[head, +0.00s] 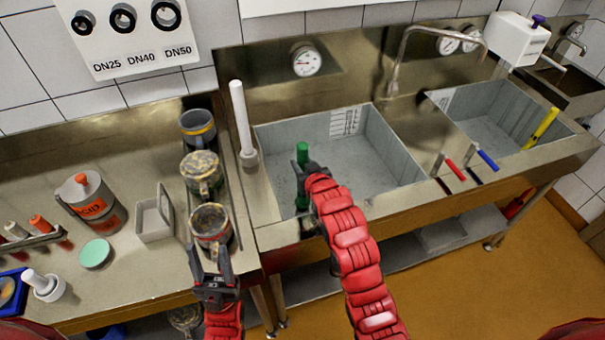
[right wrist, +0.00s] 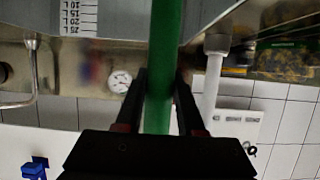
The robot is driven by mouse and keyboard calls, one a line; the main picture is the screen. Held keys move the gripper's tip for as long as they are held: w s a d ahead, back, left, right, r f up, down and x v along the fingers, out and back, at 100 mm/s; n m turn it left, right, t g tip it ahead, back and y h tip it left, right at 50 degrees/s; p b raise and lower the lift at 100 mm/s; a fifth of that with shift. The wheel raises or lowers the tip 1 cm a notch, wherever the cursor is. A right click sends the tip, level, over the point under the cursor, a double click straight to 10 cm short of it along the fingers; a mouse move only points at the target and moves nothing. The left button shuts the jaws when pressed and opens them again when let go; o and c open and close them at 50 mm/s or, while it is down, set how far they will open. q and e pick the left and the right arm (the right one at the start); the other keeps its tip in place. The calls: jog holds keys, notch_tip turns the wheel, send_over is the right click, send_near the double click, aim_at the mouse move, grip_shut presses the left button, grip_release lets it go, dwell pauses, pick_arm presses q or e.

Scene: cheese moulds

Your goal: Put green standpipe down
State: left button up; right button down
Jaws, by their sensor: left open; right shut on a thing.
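The green standpipe (head: 302,153) stands roughly upright in the left sink basin (head: 385,150). My right gripper (head: 308,172) is shut on it, and in the right wrist view the green pipe (right wrist: 163,60) runs between the two fingers (right wrist: 160,100). The arm hides part of the pipe, and I cannot tell whether its lower end touches the basin floor. My left gripper (head: 213,268) is open and empty, just in front of the nearest dirty mould (head: 210,222).
A white standpipe (head: 240,115) stands left of the basin. Dirty moulds (head: 202,170) line the counter's right side. A yellow pipe (head: 545,122) leans in the right basin (head: 490,125).

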notch_tip(320, 180, down, 4)
jog(key=shift+r+p, duration=0.1)
jog(key=shift+p, duration=0.55)
jog(key=c, duration=0.5)
grip_release()
jog(key=shift+f, duration=0.2)
